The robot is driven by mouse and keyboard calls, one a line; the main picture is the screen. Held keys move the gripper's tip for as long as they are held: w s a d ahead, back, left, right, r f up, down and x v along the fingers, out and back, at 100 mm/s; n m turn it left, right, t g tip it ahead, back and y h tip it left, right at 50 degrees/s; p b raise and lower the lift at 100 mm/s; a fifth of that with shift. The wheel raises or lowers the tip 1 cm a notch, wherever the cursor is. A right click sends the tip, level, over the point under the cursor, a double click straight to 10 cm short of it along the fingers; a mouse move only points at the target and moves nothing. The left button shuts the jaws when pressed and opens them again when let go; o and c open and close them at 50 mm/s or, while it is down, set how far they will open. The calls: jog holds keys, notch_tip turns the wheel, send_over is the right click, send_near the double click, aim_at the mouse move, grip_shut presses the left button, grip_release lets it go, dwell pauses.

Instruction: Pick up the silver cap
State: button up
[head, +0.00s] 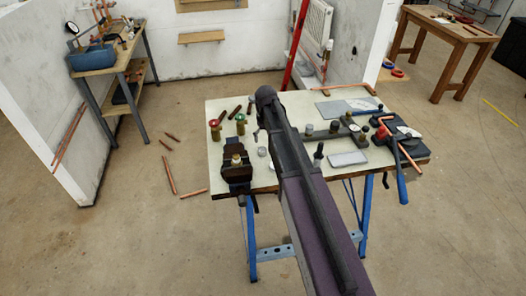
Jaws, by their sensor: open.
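A small silver-grey round piece (262,152), which looks like the silver cap, lies on the pale workbench top (225,165). It sits just left of my dark arm and right of the vise. It is too small to make out in detail. My arm crosses the middle of the bench and hides part of its top. My gripper does not show clearly; the arm's far end covers that area. I cannot tell how far the gripper is from the cap.
A black vise (236,172) stands at the bench's left front. Brass valves with red (214,126) and green tops stand behind it. A grey plate (348,158) and blue-handled pipe bender (401,182) lie right. Copper pipes (168,173) lie on the floor at left.

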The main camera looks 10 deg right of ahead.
send_over(262, 149)
jog(key=shift+d+r+n, duration=0.1)
jog(key=shift+r+n, duration=0.05)
jog(key=shift+n, duration=0.15)
jog(key=shift+s+f, duration=0.1)
jog(key=shift+f, duration=0.1)
notch_tip(262, 149, down, 8)
jog(key=b, duration=0.8)
jog(key=shift+f, duration=0.15)
jog(key=shift+b, duration=0.3)
jog(key=shift+f+b, duration=2.55)
jog(key=shift+f, duration=0.05)
jog(key=c, duration=1.2)
